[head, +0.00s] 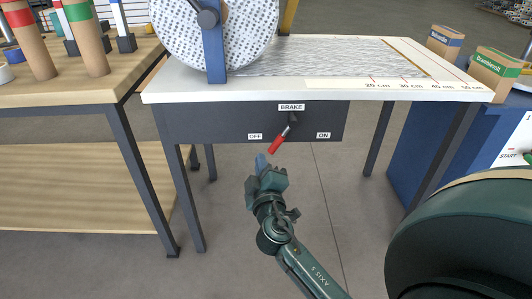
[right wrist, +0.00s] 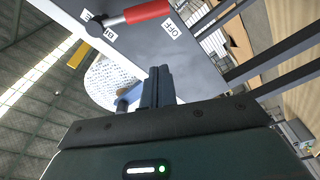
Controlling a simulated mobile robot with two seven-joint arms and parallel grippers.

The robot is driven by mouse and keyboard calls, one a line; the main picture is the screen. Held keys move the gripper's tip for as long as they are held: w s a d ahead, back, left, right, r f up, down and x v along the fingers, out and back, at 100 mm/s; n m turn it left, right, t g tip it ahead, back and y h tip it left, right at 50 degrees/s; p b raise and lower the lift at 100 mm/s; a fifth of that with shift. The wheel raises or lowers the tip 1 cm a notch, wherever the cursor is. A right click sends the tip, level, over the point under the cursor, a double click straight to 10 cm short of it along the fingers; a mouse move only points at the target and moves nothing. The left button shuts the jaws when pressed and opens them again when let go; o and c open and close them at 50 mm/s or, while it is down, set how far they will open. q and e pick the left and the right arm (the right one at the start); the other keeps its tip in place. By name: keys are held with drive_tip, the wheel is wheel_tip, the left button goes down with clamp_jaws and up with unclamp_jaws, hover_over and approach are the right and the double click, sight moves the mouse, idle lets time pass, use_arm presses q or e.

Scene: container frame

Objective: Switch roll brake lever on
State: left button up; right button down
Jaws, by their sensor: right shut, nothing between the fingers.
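In the right wrist view, the shut fingers (right wrist: 157,88) point towards the panel, and the red handle (right wrist: 147,11) shows at the top. My left gripper is not in view.
A paper roll (head: 240,25) in a blue holder stands on the white table (head: 280,84). A wooden bench (head: 60,93) with coloured tubes is at left. A blue cabinet (head: 425,125) with small boxes is at right. The floor below the panel is clear.

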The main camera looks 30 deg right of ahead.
sight(271, 148)
drive_tip(key=x, duration=0.9)
drive_tip(key=shift+w, duration=0.25)
drive_tip(key=shift+s+d+f+b, duration=0.15)
drive_tip(key=shift+s+d+f, duration=0.35)
drive_tip(key=shift+s+d, duration=0.15)
drive_tip(key=shift+s+d+f+b, duration=0.15)
drive_tip(key=shift+s+d+f, duration=0.35)
drive_tip(key=shift+d, duration=0.2)
drive_tip(key=shift+s, duration=0.1)
drive_tip(key=shift+d+f+n, duration=0.15)
drive_tip(key=shift+n, duration=0.15)
